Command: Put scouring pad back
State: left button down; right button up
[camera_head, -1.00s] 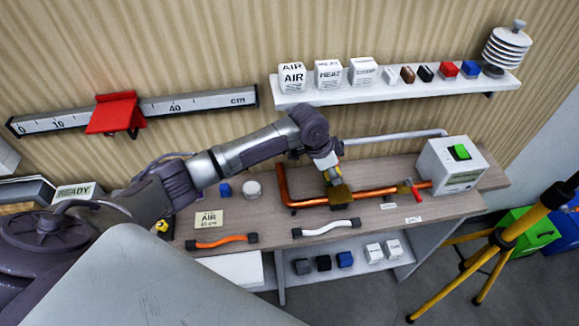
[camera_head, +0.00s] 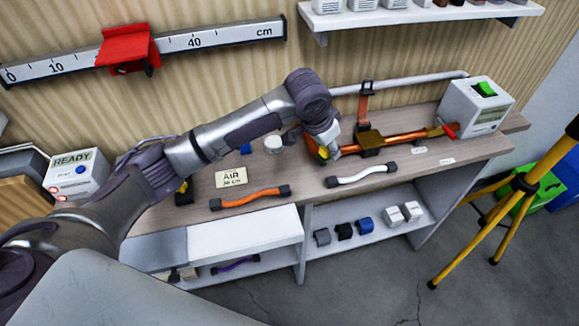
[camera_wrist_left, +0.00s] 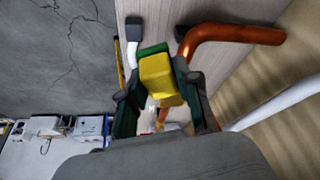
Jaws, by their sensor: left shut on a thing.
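My left gripper (camera_head: 326,148) is over the bench, by the left end of the copper pipe (camera_head: 400,138). My right gripper is not in view.
The wooden bench (camera_head: 300,185) holds a white hose (camera_head: 361,175), an orange hose (camera_head: 250,198), an AIR card (camera_head: 231,178) and a white box with a green switch (camera_head: 478,108). A READY box (camera_head: 76,174) stands at left. A yellow tripod (camera_head: 505,205) stands at right.

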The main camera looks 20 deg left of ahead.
pick_arm(q)
jog(key=p, duration=0.2)
send_over(298, 167)
jog(key=s, duration=0.1)
jog(key=f, duration=0.4)
jog(key=shift+s+a+f, duration=0.15)
jog(key=shift+a+f, duration=0.05)
jog(key=shift+f, duration=0.15)
jog(key=shift+a+f, duration=0.15)
jog(key=shift+f, duration=0.05)
notch_tip(298, 167, down, 3)
jog(key=shift+f+p, duration=0.2)
jog(key=shift+p, duration=0.1)
jog(key=shift+f, duration=0.3)
jog(key=shift+f, duration=0.1)
jog(key=c, duration=0.8)
grip_release()
